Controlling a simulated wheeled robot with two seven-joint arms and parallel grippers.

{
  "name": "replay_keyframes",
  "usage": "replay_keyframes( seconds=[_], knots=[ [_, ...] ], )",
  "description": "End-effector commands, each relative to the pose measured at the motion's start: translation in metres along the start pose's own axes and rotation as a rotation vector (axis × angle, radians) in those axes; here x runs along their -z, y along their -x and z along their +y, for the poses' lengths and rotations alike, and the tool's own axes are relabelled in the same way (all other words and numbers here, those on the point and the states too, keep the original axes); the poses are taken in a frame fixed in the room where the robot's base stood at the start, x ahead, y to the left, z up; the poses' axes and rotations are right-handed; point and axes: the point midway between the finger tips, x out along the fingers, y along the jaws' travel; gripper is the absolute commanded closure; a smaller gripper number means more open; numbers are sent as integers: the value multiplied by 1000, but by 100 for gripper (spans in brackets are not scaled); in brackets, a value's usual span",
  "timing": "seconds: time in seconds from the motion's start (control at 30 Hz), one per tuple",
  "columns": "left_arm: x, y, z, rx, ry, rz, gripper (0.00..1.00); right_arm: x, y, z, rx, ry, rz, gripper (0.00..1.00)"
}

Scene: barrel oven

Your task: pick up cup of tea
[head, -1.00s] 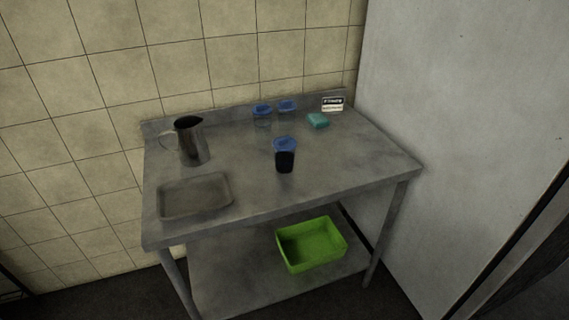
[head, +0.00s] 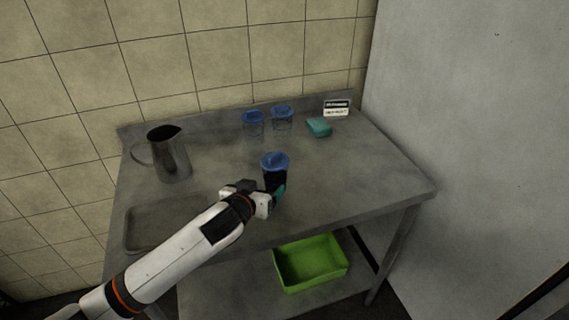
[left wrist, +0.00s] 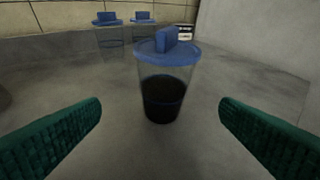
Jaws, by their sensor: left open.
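The cup of tea (head: 275,172) is a clear cup with dark liquid and a blue lid, upright on the metal table. In the left wrist view the cup (left wrist: 163,85) stands centred beyond the fingertips. My left gripper (head: 277,194) is at the near side of the cup, its arm reaching in from the lower left and hiding part of the cup's lower side. In the left wrist view my left gripper (left wrist: 160,118) is open, with one green finger on each side and clear space between them and the cup. My right gripper is out of view.
Two clear blue-lidded cups (head: 253,124) (head: 283,119) stand behind. A metal pitcher (head: 172,158) and a shallow tray (head: 140,228) are at left. A teal block (head: 319,127) and small sign (head: 337,108) are back right. A green bin (head: 311,263) sits on the lower shelf.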

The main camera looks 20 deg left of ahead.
Motion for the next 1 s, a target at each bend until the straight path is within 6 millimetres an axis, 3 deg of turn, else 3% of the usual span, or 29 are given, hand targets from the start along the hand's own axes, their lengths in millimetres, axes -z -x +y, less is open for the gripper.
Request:
replay_keyframes(
  seconds=[0.07,0.13,0.3,0.43,0.53,0.77,1.0],
  knots=[
    [-3,-6,1,1,2,-7,15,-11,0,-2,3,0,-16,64],
    [-4,-16,1,0,3,-7,15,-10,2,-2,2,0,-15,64],
    [-4,-44,0,0,2,-6,15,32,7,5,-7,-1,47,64],
    [-3,-61,0,0,3,-6,15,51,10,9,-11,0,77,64],
    [-3,-67,0,1,2,-7,15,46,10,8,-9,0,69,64],
    [-1,-84,-3,0,2,-6,15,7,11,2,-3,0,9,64],
    [3,-113,-5,1,1,-7,15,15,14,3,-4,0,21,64]
  ],
)
